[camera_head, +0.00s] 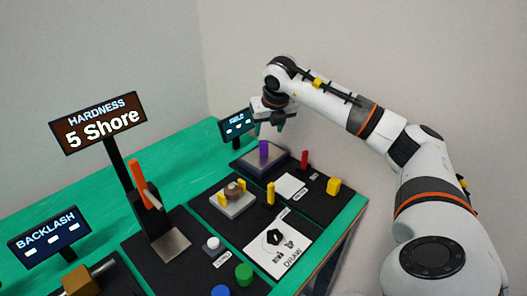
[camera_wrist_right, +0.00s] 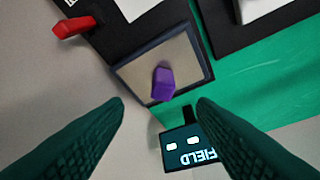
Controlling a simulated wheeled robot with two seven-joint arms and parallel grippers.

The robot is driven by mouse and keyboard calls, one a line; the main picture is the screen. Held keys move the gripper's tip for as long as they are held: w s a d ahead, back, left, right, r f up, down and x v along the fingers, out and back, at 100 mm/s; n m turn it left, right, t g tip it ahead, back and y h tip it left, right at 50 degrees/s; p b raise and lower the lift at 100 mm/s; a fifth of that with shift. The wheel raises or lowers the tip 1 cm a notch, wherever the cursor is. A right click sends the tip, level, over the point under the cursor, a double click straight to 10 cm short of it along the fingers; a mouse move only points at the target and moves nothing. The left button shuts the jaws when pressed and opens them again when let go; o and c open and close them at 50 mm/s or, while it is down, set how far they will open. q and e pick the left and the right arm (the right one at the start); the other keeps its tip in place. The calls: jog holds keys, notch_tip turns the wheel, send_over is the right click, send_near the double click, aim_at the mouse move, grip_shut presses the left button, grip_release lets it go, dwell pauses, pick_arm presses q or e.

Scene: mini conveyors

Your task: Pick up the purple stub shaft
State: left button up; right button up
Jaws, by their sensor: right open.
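The purple stub shaft (camera_head: 263,148) stands upright on a pad at the far end of the green table in the head view. In the right wrist view the purple stub shaft (camera_wrist_right: 163,82) sits on the beige, dark-edged pad (camera_wrist_right: 135,75), ahead of the fingers. My right gripper (camera_head: 268,127) is above and close to the shaft in the head view. In the right wrist view its two dark green fingers (camera_wrist_right: 160,110) are spread wide with nothing between them. My left gripper is not in view.
A red peg (camera_head: 304,159) and a yellow block (camera_head: 333,186) stand near the shaft. The FIELD display (camera_head: 237,124) stands just behind it. A white square (camera_head: 291,187) lies in front. The HARDNESS display (camera_head: 98,122) and its stand are farther left.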

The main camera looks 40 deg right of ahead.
aim_at(264, 143)
jog(key=x, duration=0.4)
jog(key=shift+w+f, duration=0.1)
jog(key=shift+f, duration=0.05)
jog(key=p+x, duration=0.1)
jog(key=x, duration=0.4)
jog(key=shift+w+a, duration=0.1)
jog(key=shift+w, duration=0.05)
